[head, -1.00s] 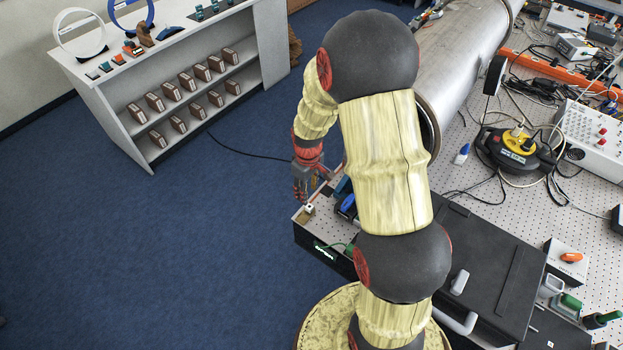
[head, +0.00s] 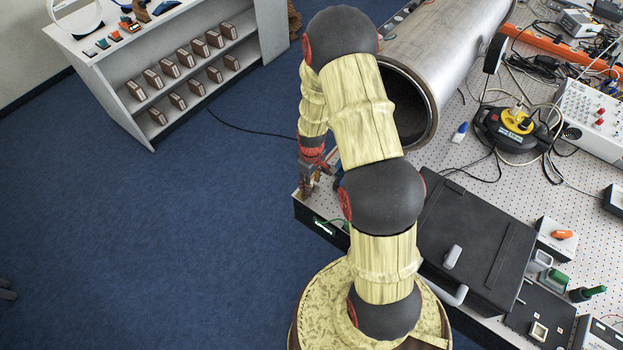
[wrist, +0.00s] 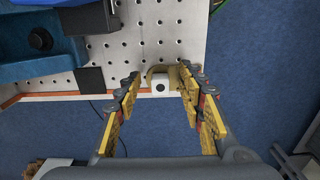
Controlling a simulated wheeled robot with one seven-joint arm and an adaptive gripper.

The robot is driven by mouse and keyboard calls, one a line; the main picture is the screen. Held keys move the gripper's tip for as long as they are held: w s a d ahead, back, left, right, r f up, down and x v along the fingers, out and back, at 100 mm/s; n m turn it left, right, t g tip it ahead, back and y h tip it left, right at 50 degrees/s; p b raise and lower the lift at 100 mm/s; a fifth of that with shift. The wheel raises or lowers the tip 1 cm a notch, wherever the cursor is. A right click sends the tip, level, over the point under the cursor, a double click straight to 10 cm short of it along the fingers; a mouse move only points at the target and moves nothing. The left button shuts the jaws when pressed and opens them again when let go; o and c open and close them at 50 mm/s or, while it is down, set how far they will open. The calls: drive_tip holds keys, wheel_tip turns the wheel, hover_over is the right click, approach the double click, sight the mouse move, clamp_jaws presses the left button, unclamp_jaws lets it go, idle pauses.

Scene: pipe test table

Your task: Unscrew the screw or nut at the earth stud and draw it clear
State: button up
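A small white block with a dark round spot on its face (wrist: 161,85) sits at the edge of the perforated table top, between my fingers in the wrist view. A tan, curved piece (wrist: 159,70) shows right behind it. I cannot tell which part is the screw or nut of the earth stud. My gripper (wrist: 159,80) is open, with one finger on each side of the block and a gap on both sides. In the head view my gripper (head: 308,190) points down at the table's near left corner and hides the block.
A blue fixture with a black knob (wrist: 39,39) stands on the perforated table (wrist: 150,30), left of my fingers. In the head view a large steel pipe (head: 440,60) lies behind my arm, and a black case (head: 475,240) lies to its right. Open blue floor is left of the table.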

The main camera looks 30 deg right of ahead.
drive_tip(key=shift+c, duration=1.3)
drive_tip(key=c, duration=0.7)
clamp_jaws()
drive_tip(key=n+b, duration=0.1)
drive_tip(key=n, duration=0.4)
drive_tip(key=shift+w+d, duration=0.15)
drive_tip(key=shift+n, duration=0.4)
drive_tip(key=n, duration=0.2)
drive_tip(key=n+b, duration=0.1)
drive_tip(key=n, duration=0.1)
drive_tip(key=shift+w+d+n, duration=0.15)
drive_tip(key=shift+w+n, duration=0.05)
drive_tip(key=shift+n, duration=0.1)
